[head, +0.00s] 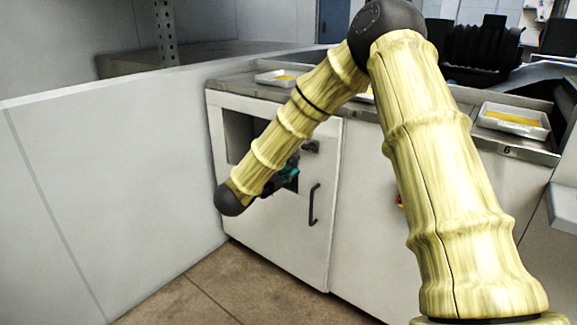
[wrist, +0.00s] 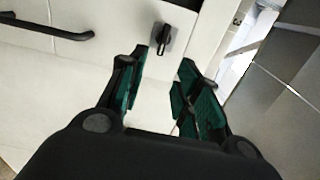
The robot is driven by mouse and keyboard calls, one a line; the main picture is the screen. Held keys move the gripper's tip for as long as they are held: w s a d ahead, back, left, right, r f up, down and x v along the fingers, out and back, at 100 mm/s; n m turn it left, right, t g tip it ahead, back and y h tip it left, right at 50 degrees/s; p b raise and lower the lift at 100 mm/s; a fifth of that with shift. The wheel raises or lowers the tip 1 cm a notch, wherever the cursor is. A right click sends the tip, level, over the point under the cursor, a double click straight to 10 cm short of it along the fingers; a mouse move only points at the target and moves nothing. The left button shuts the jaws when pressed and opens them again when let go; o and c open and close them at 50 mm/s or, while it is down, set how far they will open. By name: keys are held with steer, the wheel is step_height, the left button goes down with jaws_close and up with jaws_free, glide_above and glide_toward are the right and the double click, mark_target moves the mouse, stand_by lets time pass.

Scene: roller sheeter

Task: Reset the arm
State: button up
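My arm, in a yellow ribbed cover, reaches across the head view and bends down to the left in front of a white cabinet (head: 265,230). My gripper is mostly hidden behind the arm there; only some green of it (head: 290,177) shows. In the wrist view my gripper (wrist: 165,88) has its green-padded fingers spread apart with nothing between them. Beyond the fingertips is a small black knob or latch (wrist: 163,38) on the white cabinet face, apart from the fingers. It also shows in the head view (head: 311,147).
A black bar handle (head: 314,204) is on the cabinet door, and it also shows in the wrist view (wrist: 50,30). White trays with yellow contents (head: 514,122) stand on the counter. A low white wall (head: 100,190) is at the left. Tiled floor (head: 240,285) lies in front.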

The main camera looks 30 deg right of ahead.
stand_by(0.3)
steer(key=s+a+f+n+t+y, duration=0.1)
steer(key=s+a+f+n+y, duration=0.15)
steer(key=f+n, duration=0.45)
steer(key=s+a+f+n+t+y, duration=0.1)
steer(key=a+f+n+t+y, duration=0.2)
steer(key=f, duration=0.8)
steer(key=s+a+f+n+y, duration=0.2)
steer(key=a+f+n+y, duration=0.25)
steer(key=f, duration=0.45)
steer(key=s+a+f+n+g+y, duration=0.3)
steer(key=s+f+n, duration=0.2)
steer(key=s+f, duration=0.5)
steer(key=s+a+f+n+g+y, duration=0.2)
steer(key=s+a+f+n, duration=0.2)
steer(key=s+f+n, duration=0.5)
steer(key=s+a+f+n+g+y, duration=0.1)
steer(key=s+f+g, duration=0.15)
steer(key=s, duration=0.85)
steer(key=s+f+n+g+y, duration=0.1)
steer(key=s+n+g, duration=0.15)
steer(key=s, duration=0.85)
step_height(320, 180, up, 26)
steer(key=m+p, duration=0.1)
steer(key=p, duration=2.5)
steer(key=shift+s+r+g, duration=0.15)
steer(key=shift+s+g, duration=0.1)
steer(key=shift+g, duration=0.15)
